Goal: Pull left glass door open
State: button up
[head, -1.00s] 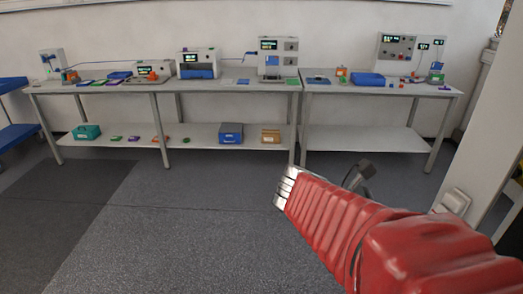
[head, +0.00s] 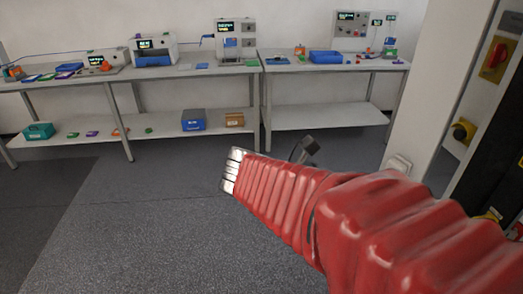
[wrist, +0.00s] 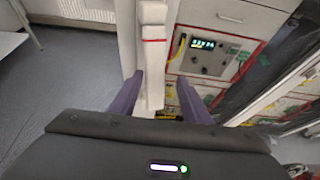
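My gripper (wrist: 159,78) shows in the wrist view as two purple fingers standing apart. A white upright bar (wrist: 152,60) with a red line across it lies between them in the picture. I cannot tell whether either finger touches the bar or whether it is a door handle. Behind it, to the right, is a cabinet (wrist: 212,58) with a lit display. A dark-edged panel (wrist: 275,75) slants at its right; I cannot tell whether it is a glass door. In the head view my red-sleeved arm reaches left, and the gripper's fingers cannot be made out.
In the head view a white post (head: 418,105) stands at the right, beside a dark panel with a red switch (head: 495,58). Benches with instruments (head: 150,48) line the back wall. A blue bin (head: 193,120) sits on the lower shelf. The grey floor (head: 130,220) is clear.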

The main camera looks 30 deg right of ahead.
jog(key=shift+o, duration=0.6)
jog(key=shift+w, duration=0.1)
jog(key=shift+a+r, duration=0.15)
jog(key=v, duration=1.3)
jog(key=shift+a, duration=0.2)
jog(key=shift+w, duration=0.1)
jog(key=shift+c, duration=0.2)
